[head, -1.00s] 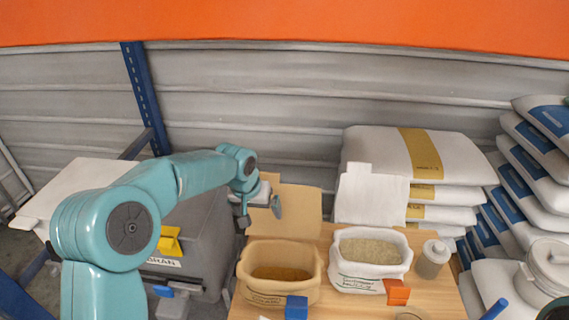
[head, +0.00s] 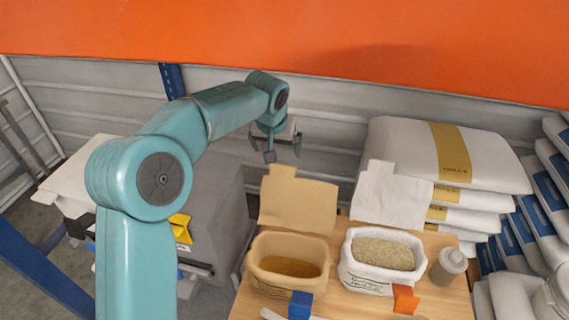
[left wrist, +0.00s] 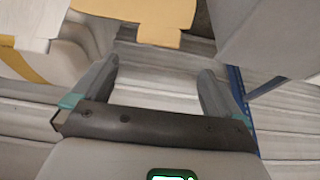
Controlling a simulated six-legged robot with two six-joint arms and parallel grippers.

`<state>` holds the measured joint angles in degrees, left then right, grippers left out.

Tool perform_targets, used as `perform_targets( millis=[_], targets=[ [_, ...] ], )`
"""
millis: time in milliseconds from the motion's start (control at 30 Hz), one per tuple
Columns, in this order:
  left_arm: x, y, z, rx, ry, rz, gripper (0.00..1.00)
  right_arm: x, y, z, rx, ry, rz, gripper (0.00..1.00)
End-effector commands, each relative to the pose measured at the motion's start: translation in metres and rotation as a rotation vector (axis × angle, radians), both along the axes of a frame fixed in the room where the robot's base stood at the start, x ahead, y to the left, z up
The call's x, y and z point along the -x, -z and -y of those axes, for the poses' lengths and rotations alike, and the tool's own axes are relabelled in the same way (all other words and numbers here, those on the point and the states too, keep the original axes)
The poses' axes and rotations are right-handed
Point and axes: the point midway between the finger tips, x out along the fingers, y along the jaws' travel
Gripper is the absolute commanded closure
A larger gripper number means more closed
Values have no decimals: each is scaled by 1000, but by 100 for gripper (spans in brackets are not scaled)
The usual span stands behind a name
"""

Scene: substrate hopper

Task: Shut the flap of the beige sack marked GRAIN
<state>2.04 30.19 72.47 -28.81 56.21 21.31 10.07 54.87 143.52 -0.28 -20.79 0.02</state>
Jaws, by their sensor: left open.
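The beige sack (head: 262,282) stands open on the wooden table, with brown grain showing inside. Lettering on its front is too small to read now. Its beige flap (head: 298,205) stands up at the back of the mouth. A blue clip (head: 300,305) sits at its front. My left gripper (head: 284,153) is open and empty, above and behind the flap's top edge, apart from it. In the left wrist view, the open fingers (left wrist: 157,77) have nothing between them, and the flap (left wrist: 135,14) shows at the top. My right gripper is not in view.
A white sack (head: 352,277) with a raised white flap (head: 392,197) and an orange clip (head: 405,298) stands right of the beige sack. A jar (head: 448,267) is beside it. Stacked bags (head: 400,150) are behind. A grey bin (head: 215,200) is at left.

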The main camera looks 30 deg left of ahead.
Motion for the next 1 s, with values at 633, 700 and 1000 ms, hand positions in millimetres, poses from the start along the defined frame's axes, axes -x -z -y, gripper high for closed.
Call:
perform_targets(
  millis=[633,700,1000],
  targets=[
    [-49,108,-9,1,3,-1,0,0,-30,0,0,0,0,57],
    [-49,111,-9,1,4,-1,0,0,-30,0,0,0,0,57],
    [-49,111,-9,1,4,0,23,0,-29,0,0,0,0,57]
  ],
)
